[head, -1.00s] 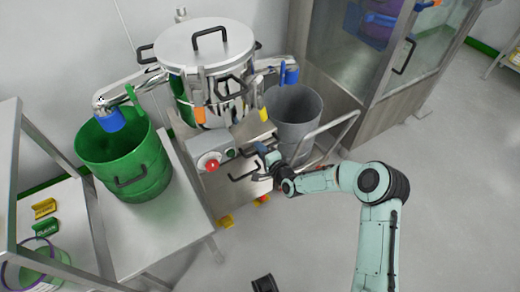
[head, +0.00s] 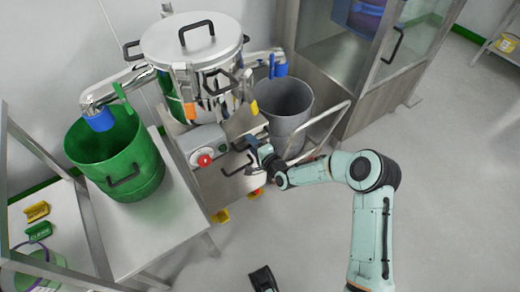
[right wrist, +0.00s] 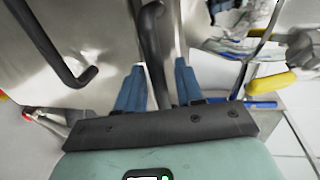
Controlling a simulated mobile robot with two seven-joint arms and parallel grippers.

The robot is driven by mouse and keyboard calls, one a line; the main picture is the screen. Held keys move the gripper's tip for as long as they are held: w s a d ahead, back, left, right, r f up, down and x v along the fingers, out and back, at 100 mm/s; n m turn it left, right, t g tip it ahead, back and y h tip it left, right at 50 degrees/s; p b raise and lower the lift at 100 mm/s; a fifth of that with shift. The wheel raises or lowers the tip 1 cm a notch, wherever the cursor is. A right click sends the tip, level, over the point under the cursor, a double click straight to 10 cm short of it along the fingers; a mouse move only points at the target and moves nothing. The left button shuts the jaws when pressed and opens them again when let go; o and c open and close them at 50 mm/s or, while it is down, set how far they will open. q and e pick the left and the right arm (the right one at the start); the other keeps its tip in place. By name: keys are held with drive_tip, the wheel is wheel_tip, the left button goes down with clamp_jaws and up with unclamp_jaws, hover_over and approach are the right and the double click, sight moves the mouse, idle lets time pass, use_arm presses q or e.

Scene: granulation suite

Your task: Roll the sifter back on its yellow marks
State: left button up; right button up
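The sifter (head: 190,42) is a steel drum with a round handled lid on a wheeled steel base. Its front carries a control box with a red button (head: 204,160) and black handles. My right gripper (head: 262,155) is at a black front handle. In the right wrist view, its two blue fingers (right wrist: 158,88) sit close on either side of the dark handle bar (right wrist: 154,40).
A green bin (head: 118,160) stands on a steel table left of the sifter. A grey bin (head: 287,105) stands right of it, beside a pale tubular frame (head: 315,135). A glazed cabinet (head: 340,60) is behind right. The floor at front right is clear.

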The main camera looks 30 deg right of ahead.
use_arm(q)
drive_tip(key=shift+h, duration=0.3)
drive_tip(key=r+p, duration=0.1)
drive_tip(key=d+r+p, duration=0.1)
drive_tip(key=r, duration=0.1)
drive_tip(key=d+r+p, duration=0.1)
drive_tip(key=r, duration=0.1)
drive_tip(key=shift+d, duration=0.1)
use_arm(e)
drive_tip(key=v, duration=1.3)
drive_tip(key=shift+r, duration=0.1)
